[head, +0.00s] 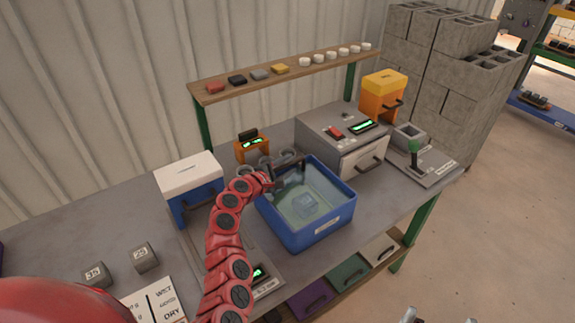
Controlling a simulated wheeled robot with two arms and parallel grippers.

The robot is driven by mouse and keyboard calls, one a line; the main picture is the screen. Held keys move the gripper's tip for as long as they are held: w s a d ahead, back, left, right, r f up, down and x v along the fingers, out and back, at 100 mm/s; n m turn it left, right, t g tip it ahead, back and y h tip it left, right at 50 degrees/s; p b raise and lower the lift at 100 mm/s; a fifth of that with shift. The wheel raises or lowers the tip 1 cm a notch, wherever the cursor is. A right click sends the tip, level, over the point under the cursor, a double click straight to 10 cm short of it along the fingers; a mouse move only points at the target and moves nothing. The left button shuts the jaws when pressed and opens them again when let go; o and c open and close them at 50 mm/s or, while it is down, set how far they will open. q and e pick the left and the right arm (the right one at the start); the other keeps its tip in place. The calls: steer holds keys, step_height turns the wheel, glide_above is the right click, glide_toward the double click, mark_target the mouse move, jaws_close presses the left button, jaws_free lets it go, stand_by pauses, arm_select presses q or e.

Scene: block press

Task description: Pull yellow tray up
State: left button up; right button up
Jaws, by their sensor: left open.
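No separate tray is plainly yellow. The closest match is an orange box with a yellow top (385,82) and a dark front handle, at the back right of the table. My left gripper (288,178) is open, above the left rear part of a blue tub (310,238). It is well to the left of the yellow-topped box and apart from it. The tub holds clear liquid and a pale block (305,205).
A grey machine (343,140) stands between the tub and the yellow-topped box. A shelf (235,92) with small blocks runs behind. A white-lidded blue box (188,170) is at left. Purple, green and cream drawers (380,248) sit below.

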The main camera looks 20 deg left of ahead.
arm_select(q)
jaws_close()
stand_by(1.4)
